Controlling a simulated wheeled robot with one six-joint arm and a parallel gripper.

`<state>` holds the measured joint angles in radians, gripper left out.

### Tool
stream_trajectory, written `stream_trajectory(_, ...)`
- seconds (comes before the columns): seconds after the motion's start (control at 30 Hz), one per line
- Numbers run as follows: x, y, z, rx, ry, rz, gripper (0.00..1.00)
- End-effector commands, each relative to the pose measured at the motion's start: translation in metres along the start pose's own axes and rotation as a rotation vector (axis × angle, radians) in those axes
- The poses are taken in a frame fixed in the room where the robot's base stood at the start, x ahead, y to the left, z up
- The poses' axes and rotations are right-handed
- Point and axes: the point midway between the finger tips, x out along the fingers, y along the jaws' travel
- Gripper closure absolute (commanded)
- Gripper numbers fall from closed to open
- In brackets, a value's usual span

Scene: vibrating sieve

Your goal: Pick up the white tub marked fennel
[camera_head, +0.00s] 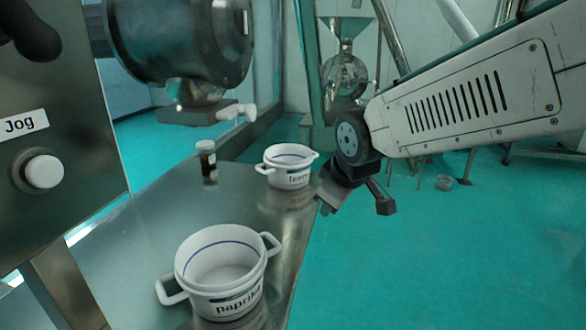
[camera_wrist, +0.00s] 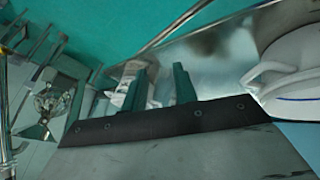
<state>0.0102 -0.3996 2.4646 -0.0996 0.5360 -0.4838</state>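The white tub with a label that seems to read fennel (camera_head: 288,166) stands upright on the metal table, towards its far end. It has side handles and a blue line inside the rim. My gripper (camera_head: 357,197) is just right of this tub, past the table's right edge. Its fingers are apart with nothing seen between them. In the wrist view my gripper (camera_wrist: 157,72) also has its two fingers apart. A white tub with a handle (camera_wrist: 292,62) shows at that view's right edge, outside the fingers. Its label does not show there.
A white tub marked paprika (camera_head: 222,268) stands nearer on the metal table (camera_head: 140,245). A small dark bottle with a white lid (camera_head: 207,160) stands left of the fennel tub. A panel with a Jog button (camera_head: 43,172) is at left. Green floor lies open right of the table.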

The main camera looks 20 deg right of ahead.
Motion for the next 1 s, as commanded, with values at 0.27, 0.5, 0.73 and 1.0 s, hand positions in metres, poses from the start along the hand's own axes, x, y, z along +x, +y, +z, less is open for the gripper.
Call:
stream_trajectory(0.27, 0.109, 0.053, -0.116, -0.584, 0.341, 0.276, 0.71)
stream_trajectory(0.5, 0.165, 0.059, -0.172, -0.946, 0.551, 0.544, 0.71)
stream_trajectory(0.73, 0.178, 0.058, -0.187, -1.048, 0.616, 0.654, 0.71)
stream_trajectory(1.0, 0.196, 0.062, -0.21, -1.056, 0.622, 0.663, 0.71)
